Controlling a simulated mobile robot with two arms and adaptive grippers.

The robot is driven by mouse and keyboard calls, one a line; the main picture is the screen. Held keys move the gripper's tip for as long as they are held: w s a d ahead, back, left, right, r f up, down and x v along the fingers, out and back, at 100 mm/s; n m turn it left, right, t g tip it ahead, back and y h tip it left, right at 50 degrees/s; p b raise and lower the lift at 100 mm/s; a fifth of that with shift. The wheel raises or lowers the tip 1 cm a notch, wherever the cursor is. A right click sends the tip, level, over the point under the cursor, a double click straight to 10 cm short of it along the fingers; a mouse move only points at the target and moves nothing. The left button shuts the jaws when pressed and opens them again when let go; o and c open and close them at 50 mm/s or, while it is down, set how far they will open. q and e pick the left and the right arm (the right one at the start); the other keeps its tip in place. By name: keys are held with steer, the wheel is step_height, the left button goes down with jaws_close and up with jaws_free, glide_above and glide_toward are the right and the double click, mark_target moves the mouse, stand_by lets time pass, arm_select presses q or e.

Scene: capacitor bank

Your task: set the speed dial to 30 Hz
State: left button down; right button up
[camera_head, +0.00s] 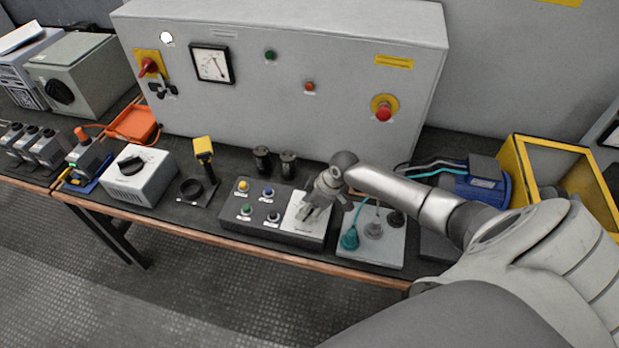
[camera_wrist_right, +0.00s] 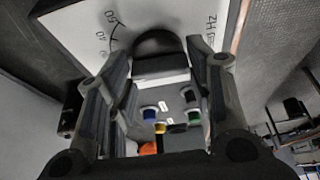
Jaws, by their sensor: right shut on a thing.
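The speed dial is a black knob (camera_wrist_right: 158,50) on a white scale plate (camera_wrist_right: 72,35). In the right wrist view the plate shows printed numbers, tick marks and "Hz"; the dial's exact setting cannot be read. In the head view the plate (camera_head: 291,222) is the right part of a dark control box, and the dial is hidden behind my right gripper (camera_head: 312,208). My right gripper, also in the wrist view (camera_wrist_right: 160,75), is shut on the dial, a finger on each side. My left gripper is not in view.
Yellow, blue, green and black buttons (camera_head: 258,203) sit left of the plate. A grey plate with a teal plug (camera_head: 350,238) is close on the right. Two dark cylinders (camera_head: 275,160) stand behind the box. A large grey cabinet (camera_head: 280,60) closes off the back.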

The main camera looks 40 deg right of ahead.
steer(key=shift+m+h+p, duration=0.3)
steer(key=shift+m+p, duration=0.55)
steer(key=shift+m, duration=0.15)
steer(key=o, duration=1)
steer(key=v, duration=1.2)
steer(key=shift+s+a+f, duration=0.1)
steer(key=shift+s, duration=0.2)
